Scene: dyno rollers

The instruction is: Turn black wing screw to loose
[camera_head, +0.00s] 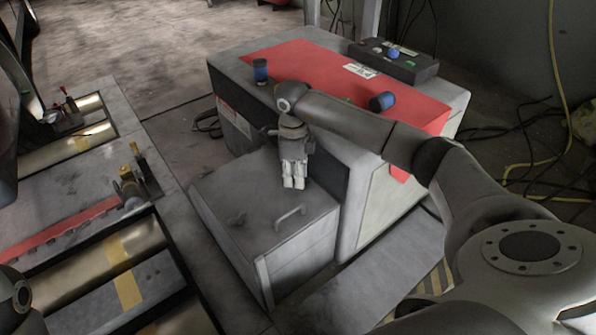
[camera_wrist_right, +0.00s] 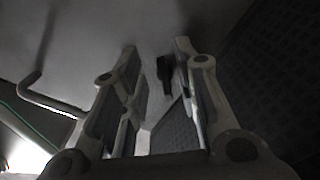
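My right gripper (camera_head: 293,184) points down over the grey metal box (camera_head: 235,205) beside the red-topped cabinet. In the right wrist view its two fingers (camera_wrist_right: 158,48) are apart. A small dark piece, which looks like the black wing screw (camera_wrist_right: 164,70), shows between the fingers on the grey surface, nearer the right-hand finger. I cannot tell whether a finger touches it. In the head view I cannot make out the screw. My left gripper is not in view.
A bent metal handle (camera_head: 290,216) stands on the box near the gripper; it also shows in the right wrist view (camera_wrist_right: 42,98). The red cabinet top (camera_head: 300,62) carries blue-topped items and a control box (camera_head: 395,62). Rollers (camera_head: 115,255) lie to the left.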

